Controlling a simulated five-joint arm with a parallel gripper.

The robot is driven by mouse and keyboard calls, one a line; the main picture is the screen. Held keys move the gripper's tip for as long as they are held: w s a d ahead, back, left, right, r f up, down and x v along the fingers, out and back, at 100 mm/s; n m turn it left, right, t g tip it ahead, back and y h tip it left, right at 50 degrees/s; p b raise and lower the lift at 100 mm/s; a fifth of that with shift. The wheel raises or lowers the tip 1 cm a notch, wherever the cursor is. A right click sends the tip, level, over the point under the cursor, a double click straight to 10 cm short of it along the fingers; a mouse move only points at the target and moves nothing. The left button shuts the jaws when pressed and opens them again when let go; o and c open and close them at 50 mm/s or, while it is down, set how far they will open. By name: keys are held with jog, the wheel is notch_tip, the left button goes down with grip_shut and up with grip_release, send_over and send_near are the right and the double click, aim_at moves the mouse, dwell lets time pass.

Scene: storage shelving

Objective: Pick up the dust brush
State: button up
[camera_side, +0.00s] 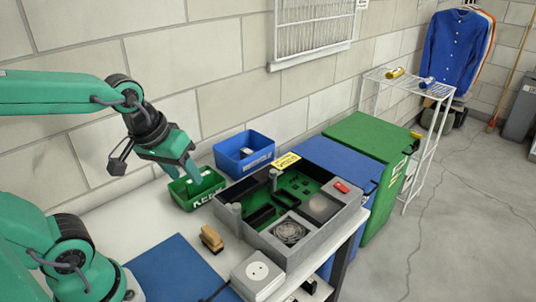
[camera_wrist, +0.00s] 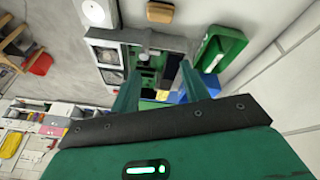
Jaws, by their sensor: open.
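The dust brush (camera_side: 211,238), with a tan wooden body, lies on the white table in front of the grey box. My gripper (camera_side: 190,172) is open and points down over the green bin, behind the brush and well above the table. In the wrist view, my gripper's two green fingers (camera_wrist: 158,72) are apart with nothing held between them.
The green bin (camera_side: 186,203) holds something pale. A blue bin (camera_side: 228,165) stands behind it. The grey box (camera_side: 237,231) with green compartments is right of the brush. A white socket box (camera_side: 257,276) sits near the front edge. Bare white table lies left of the brush.

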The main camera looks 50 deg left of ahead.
aim_at(210, 231)
jog(key=shift+w+d+f+n+g, duration=0.15)
jog(key=shift+w+f+n+g, duration=0.5)
jog(key=shift+f+n, duration=1.4)
jog(key=shift+w+d+f+n+g, duration=0.15)
jog(key=shift+w+f+n+g, duration=0.5)
jog(key=shift+f+n, duration=1.4)
jog(key=shift+w+d+f+n+g, duration=0.15)
jog(key=shift+w+f+n+g, duration=0.6)
jog(key=shift+n, duration=1.95)
jog(key=shift+s+f, duration=0.3)
jog(key=shift+f, duration=0.35)
jog(key=shift+f, duration=1.2)
jog(key=shift+f, duration=0.1)
jog(key=shift+f, duration=2.5)
